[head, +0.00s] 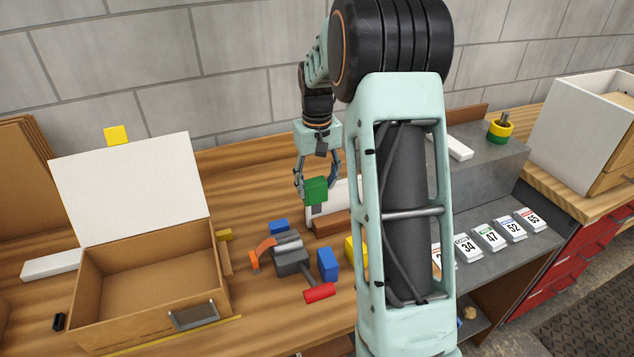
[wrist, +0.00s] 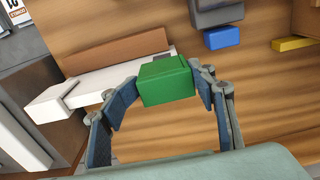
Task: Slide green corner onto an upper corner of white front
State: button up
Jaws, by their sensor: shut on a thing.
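The green corner (head: 316,190) is a small green block held between the fingers of my gripper (head: 318,182). In the wrist view the green corner (wrist: 166,81) sits between the fingertips of my gripper (wrist: 163,90). A white panel (head: 349,190) is close by, partly hidden behind the green corner and my arm; its white edge (wrist: 100,86) also shows in the wrist view. A larger white panel (head: 130,190) rises behind the open cardboard box, a yellow block at its top edge. I cannot tell for certain which panel is the white front. Contact between green corner and panel is unclear.
A brown strip (wrist: 118,50) lies along the nearby white panel. Blue blocks (head: 327,264), a grey clamp-like thing (head: 290,257) and a red-headed tool (head: 319,292) lie in front. The open cardboard box (head: 150,285) is left. Numbered cards (head: 490,237) lie right.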

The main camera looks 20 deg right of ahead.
aim_at(315, 183)
jog(key=shift+o, duration=0.6)
jog(key=shift+s+a+f, duration=0.2)
jog(key=shift+a+f, duration=0.4)
jog(key=shift+f, duration=0.2)
jog(key=o, duration=1.6)
jog(key=shift+w+d+r, duration=0.15)
jog(key=shift+d+r, duration=0.1)
jog(key=shift+r, duration=0.15)
notch_tip(315, 183, up, 12)
jog(key=shift+f, duration=0.2)
